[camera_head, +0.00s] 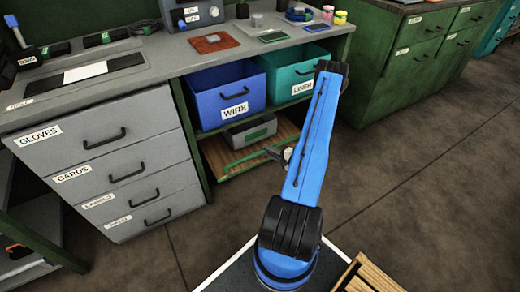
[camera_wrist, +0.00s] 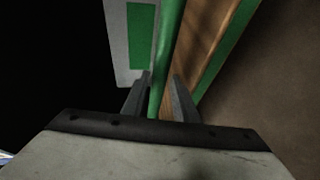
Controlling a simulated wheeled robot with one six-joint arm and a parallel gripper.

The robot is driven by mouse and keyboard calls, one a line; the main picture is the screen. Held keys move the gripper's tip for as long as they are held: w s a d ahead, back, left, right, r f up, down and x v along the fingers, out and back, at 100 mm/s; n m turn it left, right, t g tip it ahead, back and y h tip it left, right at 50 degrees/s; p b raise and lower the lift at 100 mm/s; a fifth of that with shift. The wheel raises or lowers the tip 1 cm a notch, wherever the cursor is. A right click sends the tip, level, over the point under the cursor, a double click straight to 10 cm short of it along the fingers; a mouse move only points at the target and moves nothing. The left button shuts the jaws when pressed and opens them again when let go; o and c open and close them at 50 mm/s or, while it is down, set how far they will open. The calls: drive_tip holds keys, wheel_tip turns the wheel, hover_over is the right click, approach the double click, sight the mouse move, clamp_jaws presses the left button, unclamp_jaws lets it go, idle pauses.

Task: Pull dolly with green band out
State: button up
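The dolly is a low wooden board (camera_head: 217,158) with a green band (camera_head: 232,172) along its edge, on the floor under the bench. A green bar handle (camera_head: 248,157) runs along its front. My gripper (camera_head: 283,154) is at the right end of this bar, partly hidden by my blue arm. In the wrist view the green bar (camera_wrist: 165,65) passes between the two fingers of my gripper (camera_wrist: 163,82). The fingers look apart, with small gaps beside the bar. The board (camera_wrist: 205,45) and its green edge (camera_wrist: 228,50) lie to the right.
A grey box (camera_head: 236,135) with a green label sits on the dolly. Above are a blue WIRE bin (camera_head: 213,84) and a teal LINER bin (camera_head: 285,62) on a shelf. Grey drawers (camera_head: 110,168) stand left, a green cabinet (camera_head: 385,82) right. The floor in front is clear.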

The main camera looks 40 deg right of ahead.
sight(260, 148)
drive_tip(key=x, duration=0.6)
drive_tip(key=shift+w, duration=0.25)
drive_tip(key=shift+f, duration=0.1)
clamp_jaws()
